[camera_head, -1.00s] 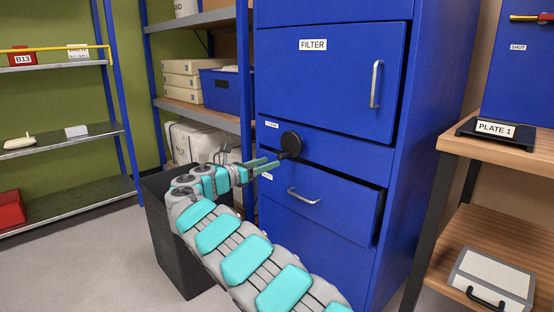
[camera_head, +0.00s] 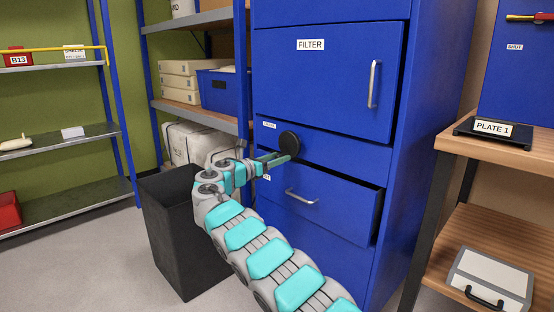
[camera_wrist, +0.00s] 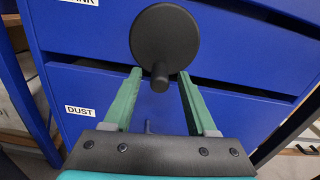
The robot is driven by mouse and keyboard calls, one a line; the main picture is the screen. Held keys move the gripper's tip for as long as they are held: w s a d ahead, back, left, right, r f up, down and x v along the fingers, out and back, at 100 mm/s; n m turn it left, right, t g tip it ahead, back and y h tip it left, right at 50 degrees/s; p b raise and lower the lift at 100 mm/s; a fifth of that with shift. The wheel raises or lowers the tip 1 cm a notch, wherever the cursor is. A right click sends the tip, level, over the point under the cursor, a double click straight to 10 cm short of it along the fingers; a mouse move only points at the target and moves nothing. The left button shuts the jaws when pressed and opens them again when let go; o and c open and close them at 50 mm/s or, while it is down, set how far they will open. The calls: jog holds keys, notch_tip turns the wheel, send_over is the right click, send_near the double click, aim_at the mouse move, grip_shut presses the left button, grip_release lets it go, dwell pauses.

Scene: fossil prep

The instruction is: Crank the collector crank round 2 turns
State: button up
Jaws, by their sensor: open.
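The collector crank (camera_head: 289,143) is a black round disc on the front of the blue cabinet, between the FILTER door and the lower drawer. In the wrist view the disc (camera_wrist: 165,35) faces me, and its short black handle (camera_wrist: 160,78) sticks out from the lower part toward me. My gripper (camera_wrist: 160,76) is open, with one green finger to the left and one to the right of the handle's end. A gap shows on both sides of the handle. In the head view my gripper (camera_head: 279,158) reaches the crank from the left.
The DUST drawer (camera_head: 318,207) below the crank stands slightly open. The FILTER door (camera_head: 330,85) is above. A black bin (camera_head: 178,240) stands left of the cabinet, close to my arm. A wooden table (camera_head: 500,152) is at the right.

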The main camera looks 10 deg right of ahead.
jog(key=shift+c, duration=0.4)
grip_shut()
jog(key=shift+a, duration=0.1)
